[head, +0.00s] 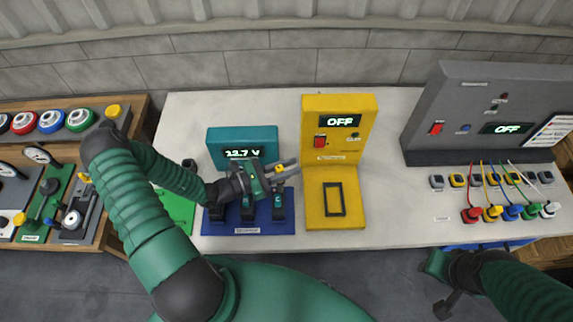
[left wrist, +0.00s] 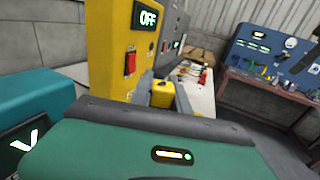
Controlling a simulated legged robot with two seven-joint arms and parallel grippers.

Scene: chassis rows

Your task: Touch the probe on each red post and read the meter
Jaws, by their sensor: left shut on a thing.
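My left gripper (head: 286,167) is over the back of this board, just right of the meter.
A yellow unit (head: 362,112) reading OFF stands close right of my left gripper. A grey panel (head: 432,105) reading OFF stands further right, with coloured plugs (head: 492,213) in front. A wooden rack (head: 147,123) holds gauges and valves at left. Bare tabletop lies between yellow unit and panel.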

